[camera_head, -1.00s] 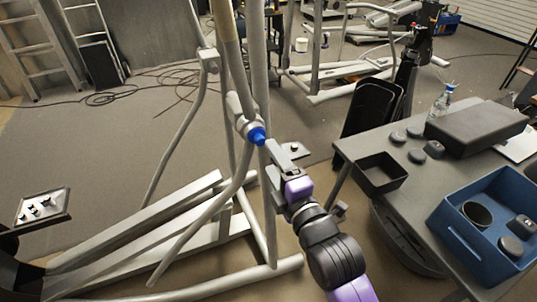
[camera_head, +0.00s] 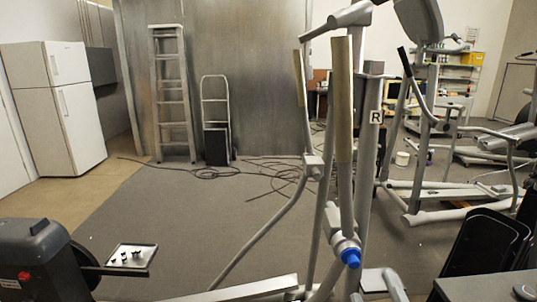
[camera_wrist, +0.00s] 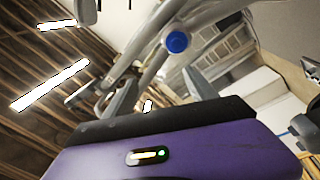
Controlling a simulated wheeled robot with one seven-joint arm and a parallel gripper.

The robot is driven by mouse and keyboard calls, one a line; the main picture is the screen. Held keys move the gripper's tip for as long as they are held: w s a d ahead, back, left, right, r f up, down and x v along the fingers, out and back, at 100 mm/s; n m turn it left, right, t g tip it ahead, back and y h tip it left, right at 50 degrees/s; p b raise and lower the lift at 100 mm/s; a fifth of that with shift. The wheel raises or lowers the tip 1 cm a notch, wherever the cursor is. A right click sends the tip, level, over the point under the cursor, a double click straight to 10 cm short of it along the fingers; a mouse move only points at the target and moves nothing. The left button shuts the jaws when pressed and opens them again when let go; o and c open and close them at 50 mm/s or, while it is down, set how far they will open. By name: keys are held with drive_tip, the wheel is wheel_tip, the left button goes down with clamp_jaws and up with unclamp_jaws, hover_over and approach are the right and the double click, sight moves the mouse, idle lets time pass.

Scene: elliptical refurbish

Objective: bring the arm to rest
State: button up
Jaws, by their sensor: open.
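In the wrist view, my gripper (camera_wrist: 160,80) has its two grey fingers apart with nothing held between them. Its purple body fills the lower part of that view. A blue cap (camera_wrist: 176,42) on a grey tube shows beyond the fingers, apart from them. In the head view, the blue cap (camera_head: 350,258) sits on the joint of the elliptical machine (camera_head: 345,150). A grey shape at the bottom edge beside the cap may be part of my gripper; the rest of my arm is out of that view.
A small tray with black knobs (camera_head: 132,256) stands at left beside the machine's dark housing (camera_head: 35,255). Black chairs (camera_head: 485,243) and a table edge (camera_head: 490,288) are at lower right. Cables (camera_head: 205,172) lie on the open floor before a ladder (camera_head: 172,95).

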drive_tip(key=s+f+m+g, duration=0.1)
drive_tip(key=s+f+m, duration=0.2)
drive_tip(key=s, duration=0.8)
drive_tip(key=s+f+m+g, duration=0.2)
drive_tip(key=s+f+m, duration=0.2)
drive_tip(key=s, duration=0.8)
drive_tip(key=s+f+m+g, duration=0.2)
drive_tip(key=s+f+m, duration=0.1)
drive_tip(key=s, duration=0.8)
drive_tip(key=shift+s+f+m, duration=0.25)
drive_tip(key=shift+s+m, duration=0.15)
drive_tip(key=shift+m, duration=0.4)
drive_tip(key=shift+d, duration=0.1)
